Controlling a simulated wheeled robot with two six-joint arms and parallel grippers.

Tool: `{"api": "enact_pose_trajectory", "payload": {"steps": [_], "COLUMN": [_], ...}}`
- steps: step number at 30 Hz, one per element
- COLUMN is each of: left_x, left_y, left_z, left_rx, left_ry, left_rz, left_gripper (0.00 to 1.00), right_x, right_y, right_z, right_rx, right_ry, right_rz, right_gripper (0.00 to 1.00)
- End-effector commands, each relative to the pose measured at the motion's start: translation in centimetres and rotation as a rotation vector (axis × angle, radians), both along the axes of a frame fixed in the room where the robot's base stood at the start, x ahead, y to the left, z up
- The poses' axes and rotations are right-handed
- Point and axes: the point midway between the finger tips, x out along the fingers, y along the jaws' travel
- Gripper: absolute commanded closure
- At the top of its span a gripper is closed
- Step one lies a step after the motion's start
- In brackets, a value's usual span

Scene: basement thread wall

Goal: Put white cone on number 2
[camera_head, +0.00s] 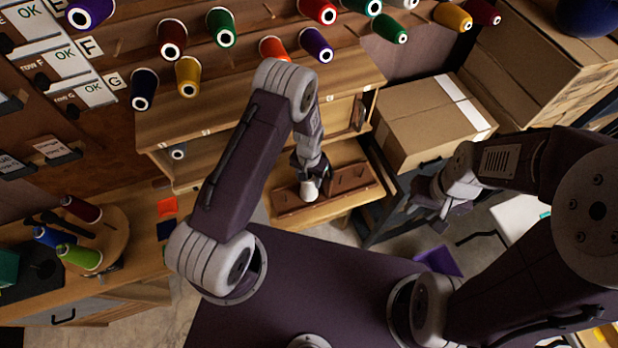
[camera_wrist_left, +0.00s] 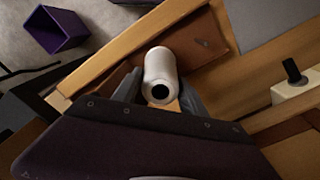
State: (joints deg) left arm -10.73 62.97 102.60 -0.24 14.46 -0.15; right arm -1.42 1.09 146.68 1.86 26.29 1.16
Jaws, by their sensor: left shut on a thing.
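The white cone (camera_head: 310,190) is held in my left gripper (camera_head: 311,176), over a wooden shelf with a brown tray (camera_head: 348,178). In the left wrist view the white cone (camera_wrist_left: 160,68) sits between the two dark fingers (camera_wrist_left: 158,98), its dark-holed end towards the camera. I cannot tell whether the cone touches the tray. My right gripper (camera_head: 428,208) hangs at the right, empty, its fingers apart. I cannot make out a number 2 in either view.
Coloured thread cones, such as a green one (camera_head: 222,27), stick out from the wall rack. A cardboard box (camera_head: 430,120) stands to the right of the shelf. Several cones lie on a round wooden stand (camera_head: 118,235) at left. A purple bin (camera_head: 440,262) is on the floor.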

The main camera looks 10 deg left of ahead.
Motion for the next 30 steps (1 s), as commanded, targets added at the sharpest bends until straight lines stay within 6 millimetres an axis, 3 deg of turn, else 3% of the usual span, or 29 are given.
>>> {"api": "enact_pose_trajectory", "payload": {"steps": [6, 7, 9, 20, 23, 30], "left_x": [0.0, 0.0, 0.0, 0.0, 0.1, 0.1], "left_y": [0.0, 0.0, 0.0, 0.0, 0.0, 0.0], "left_z": [-0.2, -0.2, -0.2, 0.0, 0.8, 4.9], "left_rx": [0.000, 0.000, 0.000, 0.000, 0.000, -0.001], "left_ry": [0.000, 0.000, 0.000, -0.001, -0.002, -0.004], "left_rz": [0.000, 0.000, 0.000, 0.000, 0.000, 0.000], "left_gripper": [0.86, 0.45, 0.25, 0.25, 0.25, 0.25], "right_x": [0.0, 0.0, 0.0, 0.0, 0.0, 0.0], "right_y": [0.0, 0.0, 0.0, 0.0, 0.0, 0.0], "right_z": [-0.2, -0.2, -0.2, -0.3, -0.6, -1.7], "right_rx": [0.000, 0.000, 0.000, 0.000, 0.000, 0.000], "right_ry": [0.000, 0.000, 0.000, 0.000, 0.000, 0.000], "right_rz": [0.000, 0.000, 0.000, 0.000, 0.000, 0.000], "right_gripper": [0.66, 0.66, 0.66, 0.66, 0.66, 0.66]}}
